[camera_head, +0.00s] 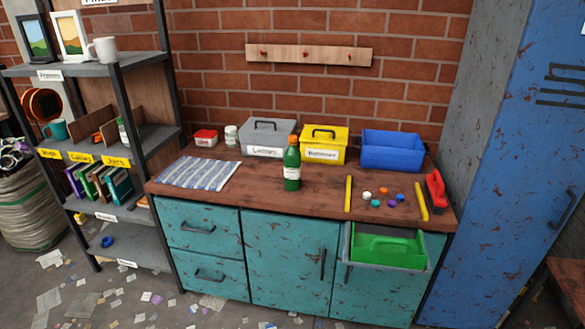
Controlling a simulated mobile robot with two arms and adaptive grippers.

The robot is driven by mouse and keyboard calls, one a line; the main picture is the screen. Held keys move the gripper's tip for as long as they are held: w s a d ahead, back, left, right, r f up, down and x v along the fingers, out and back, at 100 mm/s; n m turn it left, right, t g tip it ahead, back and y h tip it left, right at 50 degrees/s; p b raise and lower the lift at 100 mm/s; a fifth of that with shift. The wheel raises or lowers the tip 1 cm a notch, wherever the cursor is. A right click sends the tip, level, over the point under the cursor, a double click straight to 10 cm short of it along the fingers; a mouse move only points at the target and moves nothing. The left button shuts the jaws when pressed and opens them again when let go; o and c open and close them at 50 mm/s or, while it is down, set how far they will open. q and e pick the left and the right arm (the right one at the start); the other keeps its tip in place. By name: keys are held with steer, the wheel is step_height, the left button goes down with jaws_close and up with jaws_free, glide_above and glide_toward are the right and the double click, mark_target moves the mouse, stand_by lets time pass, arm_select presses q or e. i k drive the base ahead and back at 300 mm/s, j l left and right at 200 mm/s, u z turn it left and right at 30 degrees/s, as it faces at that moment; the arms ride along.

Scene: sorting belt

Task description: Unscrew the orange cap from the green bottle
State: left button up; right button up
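The green bottle (292,168) stands upright on the wooden worktop, near its middle. It has a pale label around its body. The orange cap (293,139) sits on top of its neck. The bottle stands in front of the gap between the grey box and the yellow box. Neither of my grippers shows in the head view.
Behind the bottle stand a grey lidded box (268,138), a yellow box (323,145) and an open blue bin (391,150). A striped cloth (199,173) lies left. Yellow bars (348,193), several small caps and a red tool (436,190) lie right. A green caddy (388,250) hangs in front.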

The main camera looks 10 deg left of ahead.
mark_target(292, 163)
steer(key=i+j+z, duration=0.15)
steer(key=j+z, duration=0.2)
steer(key=i+j+z, duration=0.1)
steer(key=j+z, duration=0.6)
steer(key=j, duration=0.15)
